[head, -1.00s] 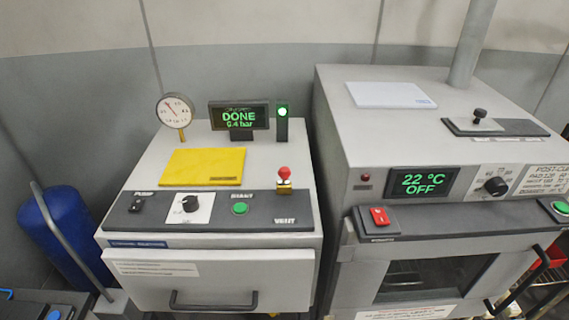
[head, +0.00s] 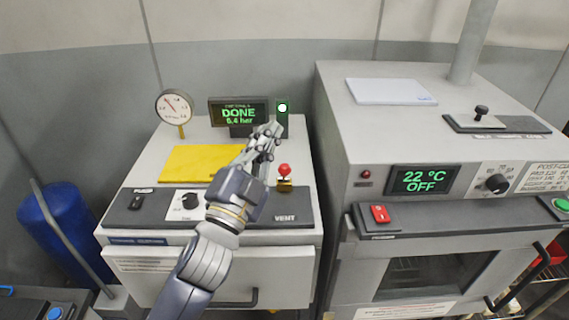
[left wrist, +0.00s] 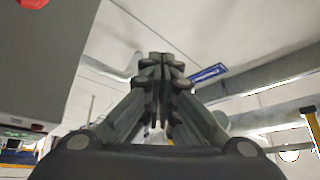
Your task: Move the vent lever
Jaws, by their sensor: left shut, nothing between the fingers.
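The vent lever (head: 284,174) has a red ball knob on a brass-coloured base. It stands upright on the dark control strip above the VENT label, on the left machine. My left gripper (head: 270,132) reaches over that machine, with its fingertips a little behind and left of the red knob in the picture, apart from it. The fingers are shut and empty. In the left wrist view the closed fingers (left wrist: 160,62) show in the middle. A red part at the top left edge there is cut off, and I cannot tell what it is. My right gripper is out of view.
The display (head: 239,114) reads DONE and stands close behind my fingers, beside a lit green lamp (head: 282,108). A dial gauge (head: 175,108) and a yellow plate (head: 190,163) are to the left. The oven (head: 337,140) stands to the right across a narrow gap.

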